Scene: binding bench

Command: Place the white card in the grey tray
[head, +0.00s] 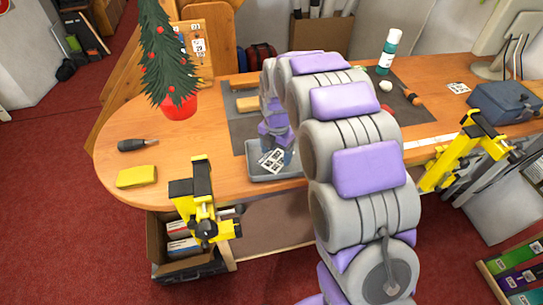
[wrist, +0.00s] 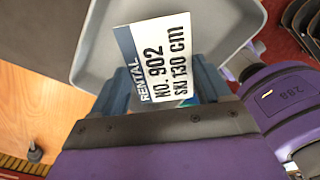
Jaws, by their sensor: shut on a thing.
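The white card (wrist: 160,55) is printed "RENTAL NO. 902 SKI 130 cm" and has a blue strip at one end. My gripper (wrist: 165,88) is shut on the card, with its blue-grey fingers on either side in the wrist view. The grey tray (wrist: 97,45) lies behind the card there. In the head view the card (head: 272,160) shows over the grey tray (head: 268,178) at the table's front edge. My gripper (head: 280,150) is just above it, partly hidden by my arm. I cannot tell whether the card touches the tray floor.
A small tree in a red pot (head: 179,106), a dark-handled tool (head: 137,145) and a yellow block (head: 137,177) stand left of the tray. Yellow clamps (head: 203,205) grip the front edge. A green bottle (head: 388,52) and a blue-grey box (head: 505,103) are to the right.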

